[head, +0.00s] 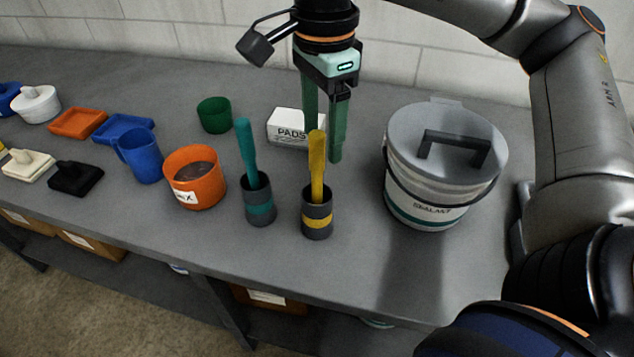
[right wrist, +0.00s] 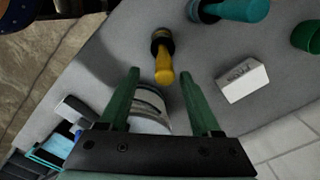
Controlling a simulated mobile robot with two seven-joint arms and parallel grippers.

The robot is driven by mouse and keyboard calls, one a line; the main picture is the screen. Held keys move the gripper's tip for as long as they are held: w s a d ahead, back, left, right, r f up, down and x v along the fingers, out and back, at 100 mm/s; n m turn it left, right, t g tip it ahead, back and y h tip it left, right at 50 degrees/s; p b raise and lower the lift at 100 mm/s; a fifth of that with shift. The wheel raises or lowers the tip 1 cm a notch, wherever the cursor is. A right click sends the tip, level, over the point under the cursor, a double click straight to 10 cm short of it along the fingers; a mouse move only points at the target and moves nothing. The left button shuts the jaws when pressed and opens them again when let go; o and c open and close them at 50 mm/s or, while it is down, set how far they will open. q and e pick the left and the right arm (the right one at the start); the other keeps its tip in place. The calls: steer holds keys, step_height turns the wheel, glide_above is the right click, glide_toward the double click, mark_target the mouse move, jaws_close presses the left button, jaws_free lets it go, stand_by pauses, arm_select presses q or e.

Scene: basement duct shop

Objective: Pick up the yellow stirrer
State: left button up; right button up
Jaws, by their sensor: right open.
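The yellow stirrer (head: 317,163) stands upright in a dark grey cup with a yellow band (head: 317,222) near the bench's front edge. In the right wrist view the yellow stirrer (right wrist: 164,68) lies ahead of the fingers, roughly between their lines. My right gripper (head: 323,130) points down just behind the stirrer, its green fingers apart and empty. It also shows in the right wrist view (right wrist: 166,95). A teal stirrer (head: 247,150) stands in a similar cup with a teal band (head: 259,207) to the left. My left gripper is not in view.
A lidded sealant bucket (head: 425,190) stands right of the stirrer. A white PADS box (head: 286,128) and green cup (head: 214,115) are behind. An orange tub (head: 207,190), blue mug (head: 145,160) and several trays and blocks are left. The bench front (head: 330,280) is clear.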

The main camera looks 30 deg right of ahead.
mark_target(318, 158)
steer(key=shift+w+a+f, duration=0.1)
steer(key=shift+w+f, duration=0.05)
steer(key=shift+f, duration=1.2)
steer(key=shift+w+a+f, duration=0.1)
steer(key=shift+w+f, duration=0.05)
steer(key=shift+f, duration=1.2)
jaws_close()
